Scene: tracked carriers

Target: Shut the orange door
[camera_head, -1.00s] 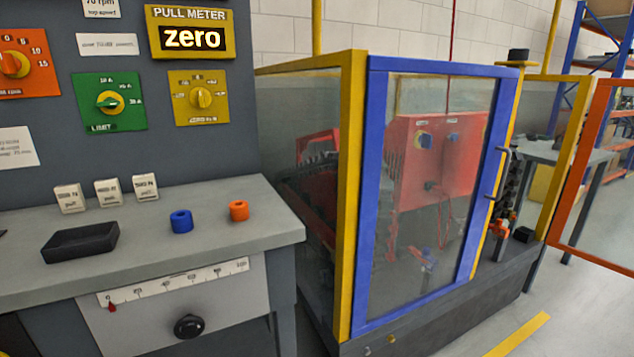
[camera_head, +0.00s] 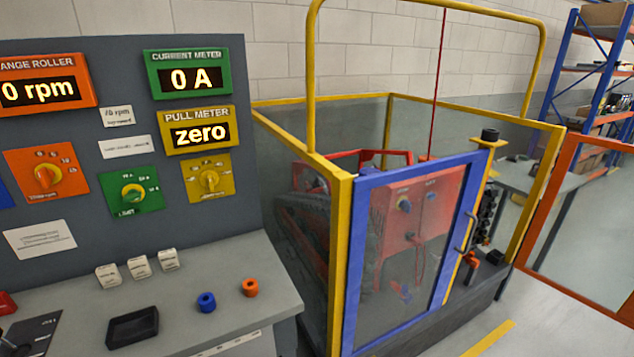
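The orange door (camera_head: 558,212) is at the right edge of the head view. Its orange frame holds a clear panel and it stands swung open, out to the right of the yellow-framed enclosure (camera_head: 342,262). Part of the door runs out of the picture. Beside it, the blue-framed door (camera_head: 357,262) stands in the enclosure's front and looks shut, with a metal handle on its right side. Neither of my grippers shows in the view.
A grey console with meters (camera_head: 128,62) and a bench (camera_head: 245,312) fill the left. Blue shelving (camera_head: 574,75) and a grey table (camera_head: 520,178) stand behind the orange door. Floor with a yellow stripe (camera_head: 490,338) lies open at the lower right.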

